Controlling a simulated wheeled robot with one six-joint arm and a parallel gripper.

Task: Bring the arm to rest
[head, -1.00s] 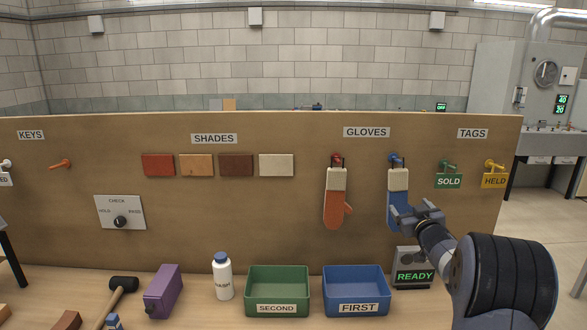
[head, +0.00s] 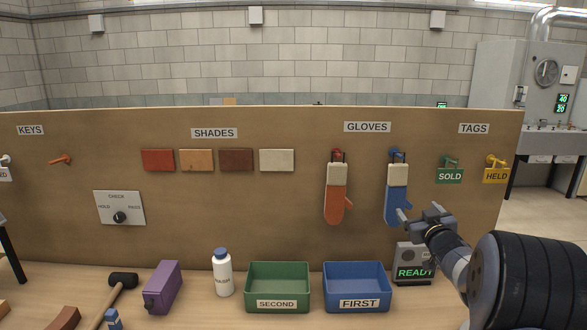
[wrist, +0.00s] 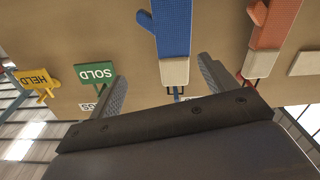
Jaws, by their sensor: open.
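My gripper (head: 424,213) is at the right of the head view, in front of the board and just right of the lower part of the blue glove. Its fingers are apart with nothing between them; in the wrist view my gripper (wrist: 162,88) also shows two spread fingers. The blue glove (head: 396,197) hangs by its white cuff from a blue peg (head: 397,155). In the wrist view the blue glove (wrist: 173,28) appears upside down beyond the fingers. The orange glove (head: 336,204) hangs from a red peg to the left.
A blue FIRST bin (head: 358,304), a green SECOND bin (head: 277,303), a white bottle (head: 222,275) and a READY display (head: 413,272) stand on the bench below. SOLD (head: 450,176) and HELD (head: 496,176) tags hang at right. The space right of the board is open.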

